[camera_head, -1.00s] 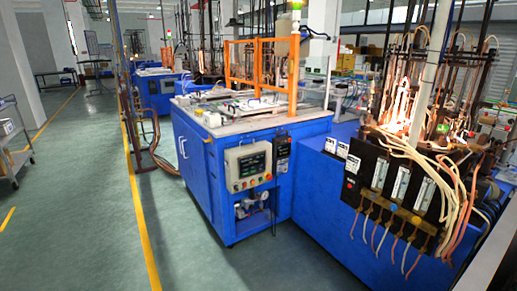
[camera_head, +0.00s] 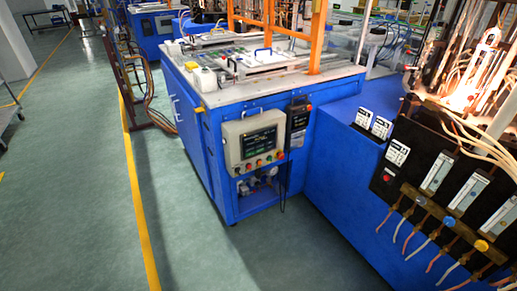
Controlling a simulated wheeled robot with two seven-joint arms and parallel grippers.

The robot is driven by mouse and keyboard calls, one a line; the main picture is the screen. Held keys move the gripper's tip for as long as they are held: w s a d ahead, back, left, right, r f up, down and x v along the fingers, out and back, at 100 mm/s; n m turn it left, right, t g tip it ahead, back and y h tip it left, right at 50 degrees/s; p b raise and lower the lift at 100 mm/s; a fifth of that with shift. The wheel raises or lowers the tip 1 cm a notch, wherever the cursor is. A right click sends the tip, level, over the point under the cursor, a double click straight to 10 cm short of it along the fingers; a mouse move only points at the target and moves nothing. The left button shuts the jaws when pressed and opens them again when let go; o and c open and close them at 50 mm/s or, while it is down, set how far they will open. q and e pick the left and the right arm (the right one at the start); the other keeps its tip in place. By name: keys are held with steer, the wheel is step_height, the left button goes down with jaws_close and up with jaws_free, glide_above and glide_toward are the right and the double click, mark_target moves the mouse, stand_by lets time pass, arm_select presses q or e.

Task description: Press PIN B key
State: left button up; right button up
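A beige control box (camera_head: 255,143) with a dark screen (camera_head: 259,142) and a row of small coloured buttons (camera_head: 262,161) is mounted on the front of a blue machine cabinet (camera_head: 212,140). A narrow black panel (camera_head: 298,122) hangs to its right. Small white switch units (camera_head: 380,127) sit on the blue machine at the right, by a black panel with flow meters. Any PIN B label is too small to read. Neither of my grippers is in the view.
Green floor (camera_head: 185,245) is clear in front of and left of the cabinet, with a yellow line (camera_head: 140,210) along it. A blue machine body (camera_head: 335,185) juts out at the right. Hoses (camera_head: 425,228) hang below its black panel. Pipes (camera_head: 140,100) stand behind the cabinet's left side.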

arm_select(q)
steer(key=shift+w, duration=0.4)
steer(key=shift+c, duration=0.8)
steer(key=shift+w, duration=0.1)
steer(key=shift+c, duration=1.2)
jaws_close()
steer(key=shift+s, duration=0.35)
steer(key=shift+s, duration=0.1)
